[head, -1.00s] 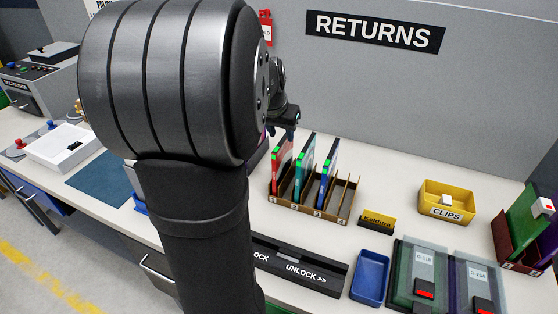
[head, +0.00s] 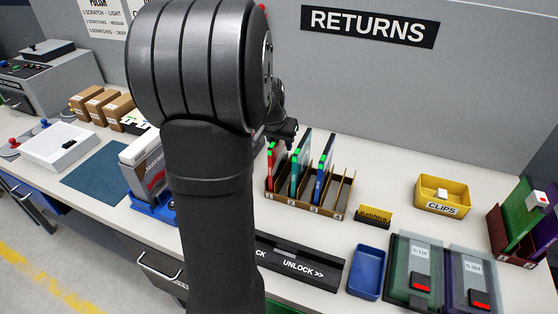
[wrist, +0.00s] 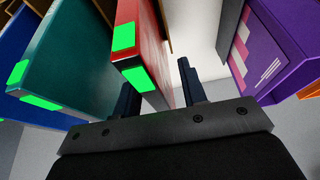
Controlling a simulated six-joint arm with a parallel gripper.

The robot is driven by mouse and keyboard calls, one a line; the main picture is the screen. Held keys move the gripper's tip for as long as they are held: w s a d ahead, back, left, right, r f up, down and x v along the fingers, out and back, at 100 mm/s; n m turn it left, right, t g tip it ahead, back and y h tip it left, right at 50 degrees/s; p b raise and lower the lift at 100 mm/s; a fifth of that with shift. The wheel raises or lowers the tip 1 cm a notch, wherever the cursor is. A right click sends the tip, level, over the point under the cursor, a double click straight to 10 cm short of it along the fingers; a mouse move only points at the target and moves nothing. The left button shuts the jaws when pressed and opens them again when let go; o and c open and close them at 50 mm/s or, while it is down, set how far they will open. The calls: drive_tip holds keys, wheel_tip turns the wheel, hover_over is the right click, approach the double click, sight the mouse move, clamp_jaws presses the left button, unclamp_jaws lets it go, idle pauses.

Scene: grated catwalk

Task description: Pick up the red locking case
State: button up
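The red locking case (head: 271,163) stands upright in the leftmost slot of a brown slotted rack (head: 301,205), with a green mark showing. My arm partly covers it in the head view. In the wrist view the red case (wrist: 150,35) shows green marks, and its near end lies between my fingers. My gripper (head: 287,134) is at the top of the red case. In the wrist view my gripper (wrist: 158,92) has its fingers apart, with a gap between the right finger and the case. The left fingertip is partly hidden.
A teal case (head: 301,165) and a blue case (head: 322,165) stand right of the red one. A purple boxed item (wrist: 265,50) is near my right finger. A blue tray (head: 367,272), a yellow clips bin (head: 442,193) and an unlock device (head: 300,265) are on the table.

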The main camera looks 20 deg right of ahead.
drive_tip(key=shift+f, duration=0.25)
idle(0.4)
clamp_jaws()
